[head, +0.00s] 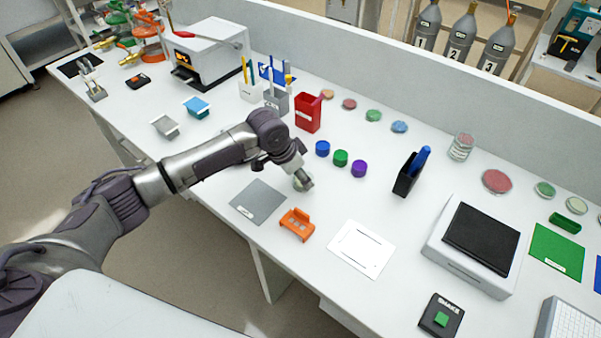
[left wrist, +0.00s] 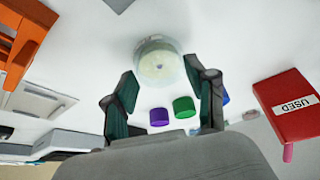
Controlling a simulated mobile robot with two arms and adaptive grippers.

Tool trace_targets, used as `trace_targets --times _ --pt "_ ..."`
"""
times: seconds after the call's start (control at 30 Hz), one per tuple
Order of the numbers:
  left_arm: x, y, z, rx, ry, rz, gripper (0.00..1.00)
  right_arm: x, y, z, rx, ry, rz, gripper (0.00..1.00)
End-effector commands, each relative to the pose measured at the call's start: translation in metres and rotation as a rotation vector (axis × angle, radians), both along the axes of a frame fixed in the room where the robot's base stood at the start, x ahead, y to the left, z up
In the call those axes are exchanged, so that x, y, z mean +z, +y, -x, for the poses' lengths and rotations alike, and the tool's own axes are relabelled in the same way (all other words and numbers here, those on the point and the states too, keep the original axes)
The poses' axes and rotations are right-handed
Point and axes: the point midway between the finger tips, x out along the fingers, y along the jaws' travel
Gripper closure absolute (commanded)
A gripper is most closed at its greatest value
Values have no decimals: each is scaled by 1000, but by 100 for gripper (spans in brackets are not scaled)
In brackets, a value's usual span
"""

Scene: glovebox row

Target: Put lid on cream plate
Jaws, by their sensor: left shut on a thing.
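The cream plate (left wrist: 160,66) is a small round dish with a pale cream disc, between and just beyond my left fingertips in the left wrist view. A clear, see-through rim (left wrist: 142,50) shows around it, which looks like the lid. My left gripper (left wrist: 157,78) is shut on this clear lid, with a fingertip on each side. I cannot tell whether the lid touches the plate. In the head view my left gripper (head: 303,184) is low over the bench and mostly hides the plate and lid. My right gripper is in neither view.
Blue, green and purple caps (head: 340,158) stand just behind the gripper. A grey mat (head: 258,201) and an orange holder (head: 297,224) lie in front. A red box (head: 309,112) stands behind. A white sheet (head: 360,249) and a clear stack of dishes (head: 461,146) are to the right.

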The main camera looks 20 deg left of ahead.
Motion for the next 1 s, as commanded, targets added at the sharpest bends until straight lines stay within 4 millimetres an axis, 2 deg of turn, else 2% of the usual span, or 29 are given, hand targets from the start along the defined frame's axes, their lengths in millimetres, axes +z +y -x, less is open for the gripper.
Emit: trace_targets --times 1.0 --pt "-4 1 0 0 -1 -1 57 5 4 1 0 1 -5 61"
